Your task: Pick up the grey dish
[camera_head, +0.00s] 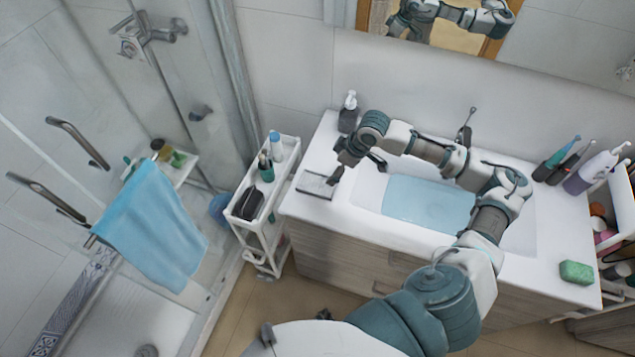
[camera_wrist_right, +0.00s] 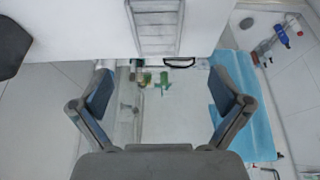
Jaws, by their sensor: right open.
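The grey dish (camera_head: 315,184) is a flat rectangular tray lying on the left end of the white washbasin counter. In the right wrist view the dish (camera_wrist_right: 157,28) shows ribbed at top centre, near the counter edge. My right gripper (camera_head: 357,169) is open and empty over the left end of the counter, just right of the dish and apart from it. In the wrist view its two fingers (camera_wrist_right: 160,90) are spread wide, with the dish beyond them. My left gripper is not in view.
A dark soap dispenser (camera_head: 348,115) stands behind my gripper. The basin (camera_head: 428,204) lies right of it. A white cart (camera_head: 245,221) with bottles and a black case stands left of the counter. A green sponge (camera_head: 576,272) and toothbrushes (camera_head: 562,153) are at the right.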

